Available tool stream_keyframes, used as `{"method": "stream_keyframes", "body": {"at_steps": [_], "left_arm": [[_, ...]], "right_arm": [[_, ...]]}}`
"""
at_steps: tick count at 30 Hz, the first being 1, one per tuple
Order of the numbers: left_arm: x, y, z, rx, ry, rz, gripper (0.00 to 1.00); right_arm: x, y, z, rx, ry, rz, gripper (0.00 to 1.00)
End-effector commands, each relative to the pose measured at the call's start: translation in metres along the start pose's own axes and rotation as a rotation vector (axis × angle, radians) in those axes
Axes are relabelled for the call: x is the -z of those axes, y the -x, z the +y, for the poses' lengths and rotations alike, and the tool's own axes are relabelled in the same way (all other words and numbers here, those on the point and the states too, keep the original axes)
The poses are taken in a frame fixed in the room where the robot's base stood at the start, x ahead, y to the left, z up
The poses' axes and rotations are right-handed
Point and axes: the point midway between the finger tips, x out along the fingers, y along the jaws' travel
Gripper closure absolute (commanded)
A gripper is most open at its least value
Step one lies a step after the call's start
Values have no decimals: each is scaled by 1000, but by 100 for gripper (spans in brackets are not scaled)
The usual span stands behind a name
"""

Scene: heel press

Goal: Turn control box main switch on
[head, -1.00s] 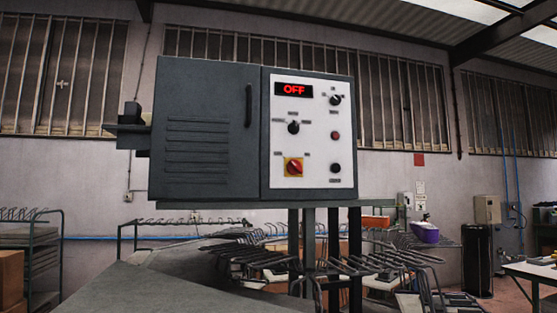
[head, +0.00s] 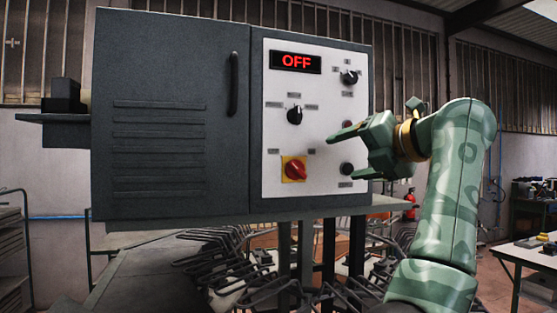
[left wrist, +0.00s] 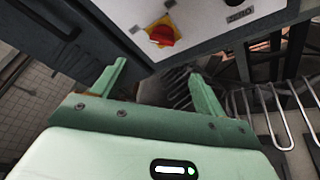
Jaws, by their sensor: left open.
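The control box (head: 175,60) is a dark grey cabinet with a white panel on its right side. The main switch is a red rotary knob (head: 294,170) on a yellow plate, low on the panel. The red display (head: 296,62) reads OFF. My left gripper (head: 349,156) is open and empty, in front of the panel's right edge, to the right of the main switch and apart from it. In the left wrist view, the red knob (left wrist: 162,36) shows beyond the open fingers (left wrist: 160,74). My right gripper is not in view.
A black selector (head: 294,115) and another black knob (head: 349,77) are higher on the panel. A black button (head: 347,169) sits near my lower finger. Wire racks (head: 215,265) stand below the box. The space in front of the main switch is clear.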

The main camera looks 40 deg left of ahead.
Motion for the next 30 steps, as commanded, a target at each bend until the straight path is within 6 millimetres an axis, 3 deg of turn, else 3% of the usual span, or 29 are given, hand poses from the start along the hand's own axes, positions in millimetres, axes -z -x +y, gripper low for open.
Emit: {"method": "stream_keyframes", "body": {"at_steps": [2, 5, 13, 21, 30], "left_arm": [[-2, 6, 9, 69, 40, 13, 27], [-1, 1, 10, 96, 55, 20, 27], [1, -60, 5, 89, 54, 24, 27], [1, -123, 0, 87, 53, 21, 27], [2, -152, -4, 88, 54, 18, 27]], "right_arm": [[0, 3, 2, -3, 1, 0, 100], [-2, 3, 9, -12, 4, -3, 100], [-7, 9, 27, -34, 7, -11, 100], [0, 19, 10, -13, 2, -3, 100], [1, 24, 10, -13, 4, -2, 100]]}}
